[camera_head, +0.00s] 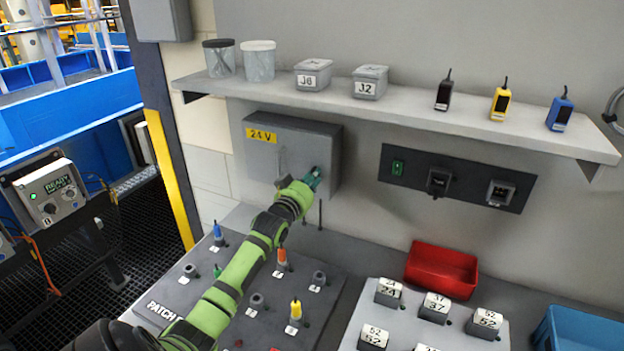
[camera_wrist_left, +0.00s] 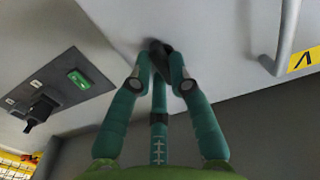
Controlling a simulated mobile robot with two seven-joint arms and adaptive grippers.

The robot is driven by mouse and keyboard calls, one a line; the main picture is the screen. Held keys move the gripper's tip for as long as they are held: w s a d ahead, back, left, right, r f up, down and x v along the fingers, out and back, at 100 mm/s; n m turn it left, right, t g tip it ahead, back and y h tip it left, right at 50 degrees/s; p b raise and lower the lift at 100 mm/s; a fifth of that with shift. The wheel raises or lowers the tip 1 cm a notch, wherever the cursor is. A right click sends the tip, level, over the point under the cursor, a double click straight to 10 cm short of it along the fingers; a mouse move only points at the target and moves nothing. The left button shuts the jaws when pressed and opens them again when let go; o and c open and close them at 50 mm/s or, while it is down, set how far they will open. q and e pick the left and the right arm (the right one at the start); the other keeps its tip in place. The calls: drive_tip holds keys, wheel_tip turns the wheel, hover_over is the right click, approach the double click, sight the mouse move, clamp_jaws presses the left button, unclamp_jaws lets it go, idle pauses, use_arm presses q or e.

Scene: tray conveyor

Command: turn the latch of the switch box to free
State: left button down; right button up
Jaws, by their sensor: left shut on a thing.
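The switch box (camera_head: 318,137) is a grey box on the wall under the shelf, with a yellow "24 V" label; its door looks closed. Its pale face also shows in the left wrist view (camera_wrist_left: 215,35). My left gripper (camera_head: 313,178) is at the right part of the box front. In the left wrist view its teal fingers (camera_wrist_left: 160,68) are shut on a small dark latch (camera_wrist_left: 155,45) at the box face. The fingers hide much of the latch, so I cannot tell its turn angle. In the head view the gripper covers it. My right gripper is not in view.
A grey bar handle (camera_head: 283,161) stands on the box front left of my gripper. A shelf (camera_head: 400,112) with jars, small boxes and devices juts out above. A dark switch panel (camera_head: 458,184) is to the right. A patch panel (camera_head: 190,290) with plugs lies below my arm.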

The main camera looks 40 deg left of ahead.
use_arm(q)
drive_tip(key=c, duration=1.1)
unclamp_jaws()
drive_tip(key=shift+c, duration=0.2)
drive_tip(key=v, duration=1.2)
